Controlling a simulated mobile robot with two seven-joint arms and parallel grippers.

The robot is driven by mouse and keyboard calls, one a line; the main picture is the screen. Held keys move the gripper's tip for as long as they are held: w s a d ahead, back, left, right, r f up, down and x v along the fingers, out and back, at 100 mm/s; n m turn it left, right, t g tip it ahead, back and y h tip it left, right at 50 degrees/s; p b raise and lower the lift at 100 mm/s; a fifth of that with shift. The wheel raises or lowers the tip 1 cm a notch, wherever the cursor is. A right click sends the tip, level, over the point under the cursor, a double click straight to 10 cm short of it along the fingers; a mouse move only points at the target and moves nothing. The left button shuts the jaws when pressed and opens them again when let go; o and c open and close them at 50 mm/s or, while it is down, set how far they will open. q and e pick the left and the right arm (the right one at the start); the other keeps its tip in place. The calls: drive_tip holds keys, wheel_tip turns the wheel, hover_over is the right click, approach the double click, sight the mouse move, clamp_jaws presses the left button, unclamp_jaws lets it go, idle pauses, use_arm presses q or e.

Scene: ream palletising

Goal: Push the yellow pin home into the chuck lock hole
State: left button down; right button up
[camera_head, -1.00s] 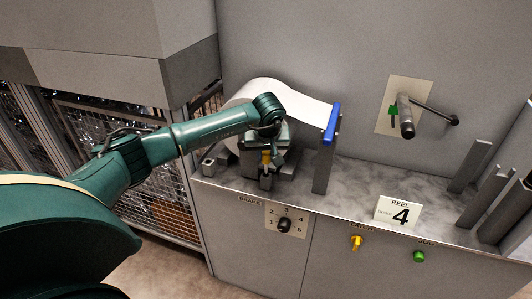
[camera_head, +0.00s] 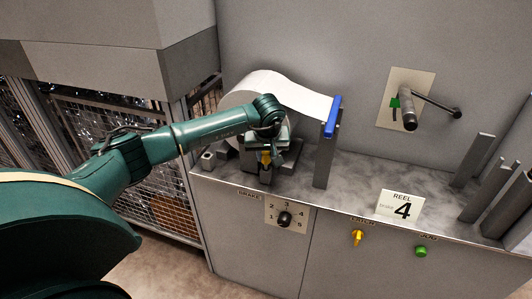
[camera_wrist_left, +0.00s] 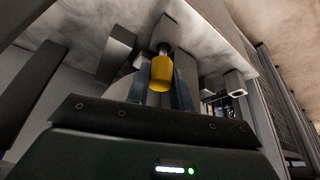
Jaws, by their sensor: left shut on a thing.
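My left gripper (camera_wrist_left: 160,90) is shut on the yellow pin. How deep the shank sits in the lock hole cannot be told. My right gripper is not in view.
A white paper reel (camera_head: 262,84) sits behind my left arm, its web running to a blue-edged post (camera_head: 333,120). A brake dial (camera_head: 284,218), a yellow knob (camera_head: 357,237) and a green button (camera_head: 421,251) are on the front panel.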

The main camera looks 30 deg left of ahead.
use_arm(q)
drive_tip(key=shift+f+b, duration=0.6)
drive_tip(key=shift+f, duration=0.25)
drive_tip(key=shift+r+p, duration=1.5)
drive_tip(key=shift+r, duration=0.5)
drive_tip(key=shift+f+b, duration=1.5)
drive_tip(key=shift+f, duration=0.55)
drive_tip(key=c, duration=1.2)
unclamp_jaws()
drive_tip(key=shift+s, duration=0.15)
drive_tip(key=shift+o, duration=0.3)
drive_tip(key=shift+d, duration=0.1)
